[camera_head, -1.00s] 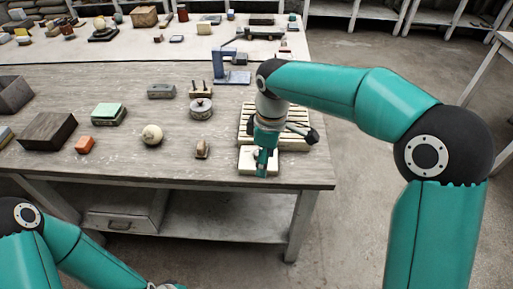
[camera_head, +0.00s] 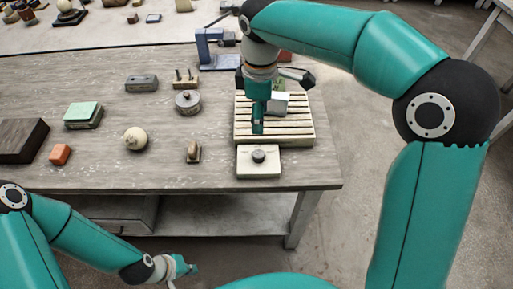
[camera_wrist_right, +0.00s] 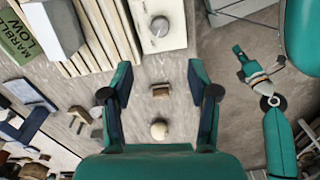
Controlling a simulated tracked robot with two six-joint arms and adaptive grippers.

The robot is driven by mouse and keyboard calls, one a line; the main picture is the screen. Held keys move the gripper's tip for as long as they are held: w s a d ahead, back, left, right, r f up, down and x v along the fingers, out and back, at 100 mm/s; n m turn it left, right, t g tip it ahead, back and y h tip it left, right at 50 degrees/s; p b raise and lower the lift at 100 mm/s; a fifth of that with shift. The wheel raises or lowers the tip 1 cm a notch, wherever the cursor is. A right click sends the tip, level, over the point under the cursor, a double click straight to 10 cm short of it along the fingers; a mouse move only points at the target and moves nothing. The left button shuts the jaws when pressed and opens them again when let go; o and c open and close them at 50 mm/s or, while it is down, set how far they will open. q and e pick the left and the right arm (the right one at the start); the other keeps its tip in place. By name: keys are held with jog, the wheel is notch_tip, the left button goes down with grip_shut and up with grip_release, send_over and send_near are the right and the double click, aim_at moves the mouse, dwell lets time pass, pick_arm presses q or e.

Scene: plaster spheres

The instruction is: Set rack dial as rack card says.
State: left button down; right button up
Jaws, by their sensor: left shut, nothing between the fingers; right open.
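The slatted wooden rack (camera_head: 240,128) lies near the table's right edge. In front of it is the rack dial, a dark round knob (camera_head: 258,156) on a pale plate (camera_head: 270,170); it also shows in the right wrist view (camera_wrist_right: 159,27). Its setting is too small to read. The green rack card (camera_wrist_right: 18,38) reads "MARBLE" and "LOW", partly cut off by the frame. My right gripper (camera_head: 258,130) is open above the rack, behind the dial, with nothing between its fingers (camera_wrist_right: 160,82). My left gripper (camera_head: 188,268) is shut and empty, in front of the table.
A grey block (camera_head: 278,103) sits on the rack. A pale sphere (camera_head: 135,139), a small wooden piece (camera_head: 193,152), a round grey tin (camera_head: 188,102) and a blue clamp-like stand (camera_head: 215,55) stand to the left. The tabletop between the sphere and dial is largely clear.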

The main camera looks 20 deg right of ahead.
aim_at(258, 153)
notch_tip(258, 153, down, 15)
jog(key=shift+w+a, duration=0.1)
dwell(0.4)
grip_shut()
